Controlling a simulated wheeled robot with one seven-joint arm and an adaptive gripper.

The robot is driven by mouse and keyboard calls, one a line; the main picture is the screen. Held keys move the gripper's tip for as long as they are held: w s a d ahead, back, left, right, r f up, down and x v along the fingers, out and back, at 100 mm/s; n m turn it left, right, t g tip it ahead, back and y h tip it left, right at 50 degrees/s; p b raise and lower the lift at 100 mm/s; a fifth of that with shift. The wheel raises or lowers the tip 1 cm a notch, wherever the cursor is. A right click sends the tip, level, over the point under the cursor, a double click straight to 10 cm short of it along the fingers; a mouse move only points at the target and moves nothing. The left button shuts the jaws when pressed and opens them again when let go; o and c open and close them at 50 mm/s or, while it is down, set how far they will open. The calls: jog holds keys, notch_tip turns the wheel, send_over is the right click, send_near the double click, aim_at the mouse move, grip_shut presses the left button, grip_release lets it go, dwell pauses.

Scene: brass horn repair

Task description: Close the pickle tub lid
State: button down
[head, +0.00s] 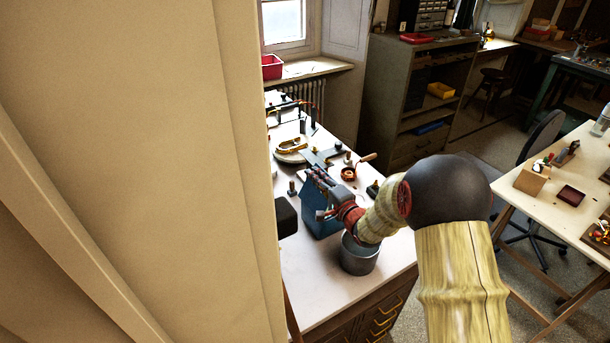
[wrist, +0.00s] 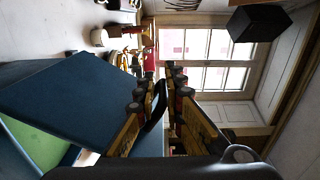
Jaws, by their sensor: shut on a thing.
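The blue pickle tub (head: 319,222) stands on the white bench, partly behind my arm in the head view. In the wrist view its blue lid (wrist: 75,95) is a flat panel tilted up, with a gap beneath it. Green shows inside the tub (wrist: 38,142) through that gap. My gripper (wrist: 163,84) is shut on a black curved handle (wrist: 157,108) at the lid's edge. In the head view my gripper (head: 321,186) is at the top of the tub, and its fingertips are hard to make out.
A grey metal pot (head: 359,258) stands close in front of the tub, under my wrist. A black box (head: 286,216) is left of the tub. Tools and a white dish (head: 291,150) lie farther back. A beige panel (head: 140,150) blocks the left of the head view.

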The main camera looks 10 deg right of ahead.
jog(key=w+d+f+m+p, duration=0.2)
jog(key=d+f+m, duration=0.3)
jog(key=d, duration=0.3)
jog(key=shift+w+d+f+m, duration=0.2)
jog(key=shift+w+f+m, duration=0.15)
jog(key=shift+w, duration=0.5)
jog(key=c, duration=2)
grip_release()
jog(key=shift+d+f, duration=0.1)
jog(key=shift+d, duration=0.1)
jog(key=shift+o, duration=0.2)
jog(key=shift+a+f, duration=0.1)
jog(key=shift+s, duration=0.1)
